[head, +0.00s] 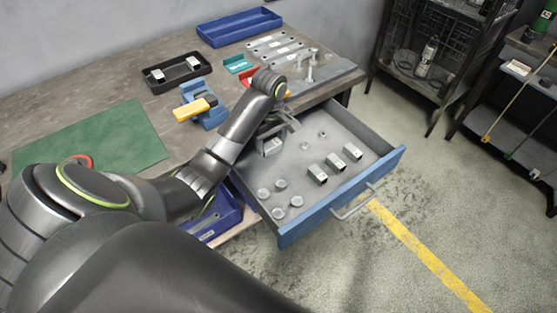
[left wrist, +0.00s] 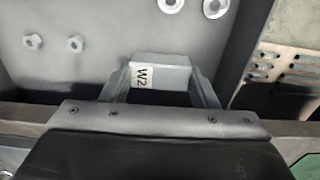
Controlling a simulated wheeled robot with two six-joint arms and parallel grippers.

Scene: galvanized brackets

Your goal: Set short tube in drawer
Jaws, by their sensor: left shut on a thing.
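The drawer (head: 340,207) is pulled out from the bench, with a blue front and a grey floor. My left gripper (head: 278,138) reaches over the bench edge into the back left of the drawer. It is shut on a short grey square tube (head: 271,147), which shows in the left wrist view with a white W2 label (left wrist: 143,76) between the two fingers. I cannot tell whether the tube touches the drawer floor. Three similar short tubes (head: 335,162) stand in a row in the drawer's right half. My right gripper is not in view.
Several round metal pieces (head: 281,184) lie at the drawer's front left, and small nuts (head: 323,134) near its back. The bench holds a black tray (head: 152,79) with tubes, a blue vise (head: 208,115), a green mat (head: 95,138) and a blue bin (head: 240,26).

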